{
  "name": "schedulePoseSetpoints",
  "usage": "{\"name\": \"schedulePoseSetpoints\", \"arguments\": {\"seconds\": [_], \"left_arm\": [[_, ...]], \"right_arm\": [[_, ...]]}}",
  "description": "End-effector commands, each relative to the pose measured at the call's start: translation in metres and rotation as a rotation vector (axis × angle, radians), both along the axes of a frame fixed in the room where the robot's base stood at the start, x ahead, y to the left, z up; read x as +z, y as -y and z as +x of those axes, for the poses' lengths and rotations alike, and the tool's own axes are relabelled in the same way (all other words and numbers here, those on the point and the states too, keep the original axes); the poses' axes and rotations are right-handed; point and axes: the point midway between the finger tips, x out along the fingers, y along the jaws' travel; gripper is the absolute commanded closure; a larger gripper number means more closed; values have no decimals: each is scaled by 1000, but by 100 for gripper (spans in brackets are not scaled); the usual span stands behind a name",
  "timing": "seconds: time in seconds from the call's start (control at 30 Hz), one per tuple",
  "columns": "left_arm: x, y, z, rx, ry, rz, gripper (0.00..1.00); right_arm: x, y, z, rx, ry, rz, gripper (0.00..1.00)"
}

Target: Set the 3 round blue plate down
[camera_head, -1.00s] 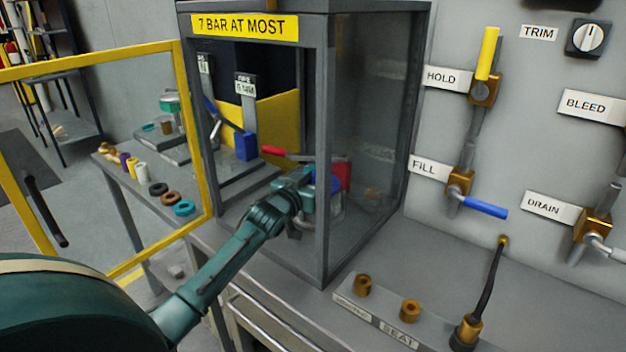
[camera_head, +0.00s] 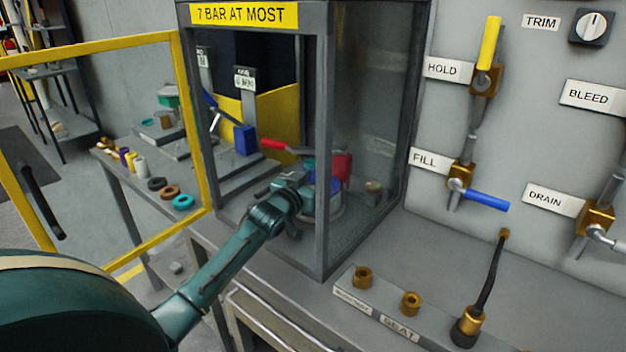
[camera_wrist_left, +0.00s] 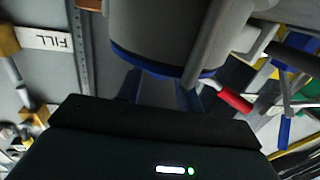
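A round blue plate (camera_wrist_left: 157,67) shows as a blue rim on the end of a grey cylinder (camera_wrist_left: 178,30) in the left wrist view, which is upside down. In the head view the blue piece (camera_head: 335,185) is small, inside the cabinet, above the pale cylinder (camera_head: 326,206). My left gripper (camera_head: 304,185) is right at it, from the left. In the left wrist view its two fingers stand apart and run behind the blue rim, which hides their tips. I cannot tell whether they grip the plate. My right gripper is not in view.
The cabinet's front post (camera_head: 322,160) stands close to my arm. A red-handled lever (camera_head: 285,146) and a red block (camera_head: 342,166) are close behind the gripper. The yellow-framed door (camera_head: 192,120) is open at left. A side bench holds several rings (camera_head: 170,191).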

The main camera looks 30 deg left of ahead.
Motion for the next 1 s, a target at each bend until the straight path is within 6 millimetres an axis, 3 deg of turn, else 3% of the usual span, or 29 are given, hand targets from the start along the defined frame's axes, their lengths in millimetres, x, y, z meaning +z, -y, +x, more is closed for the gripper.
{"name": "schedulePoseSetpoints", "arguments": {"seconds": [0.2,0.57,0.67,1.0], "left_arm": [[-2,0,0,1,-4,0,47],[-6,1,-7,1,-13,-1,47],[-5,2,-20,0,-10,-1,47],[-1,8,-92,0,-9,0,47]], "right_arm": [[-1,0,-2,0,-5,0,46],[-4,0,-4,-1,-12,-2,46],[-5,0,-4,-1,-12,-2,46],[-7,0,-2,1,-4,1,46]]}}
